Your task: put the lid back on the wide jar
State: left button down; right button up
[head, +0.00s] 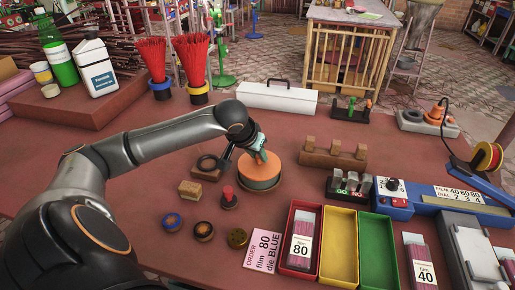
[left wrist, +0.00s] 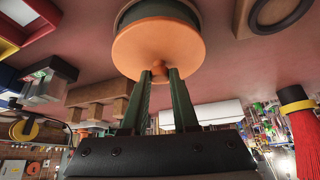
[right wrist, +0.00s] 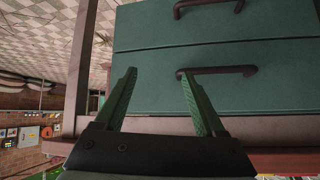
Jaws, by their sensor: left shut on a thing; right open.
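The wide jar (head: 260,183) is a low, dark green round jar standing on the red-brown bench near the middle. The orange lid (head: 258,165) sits on top of the jar, covering its mouth. In the left wrist view, the lid (left wrist: 158,48) shows as an orange disc with a small knob (left wrist: 159,68), against the jar's green wall (left wrist: 160,12). My left gripper (head: 258,150) is above the lid, its fingers shut on the knob. Whether the lid is fully seated is hard to tell. My right gripper (right wrist: 158,75) is open and empty, facing green drawers, away from the jar.
A wooden block with a dark ring (head: 207,164) stands just left of the jar. A red-topped stamp (head: 229,196) and several small round tins are in front. A wooden rack (head: 333,155) is to the right. Red, yellow and green trays (head: 338,240) lie at front right.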

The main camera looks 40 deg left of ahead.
dwell(0.3)
pick_arm(q)
jog(key=shift+c, duration=0.6)
grip_release()
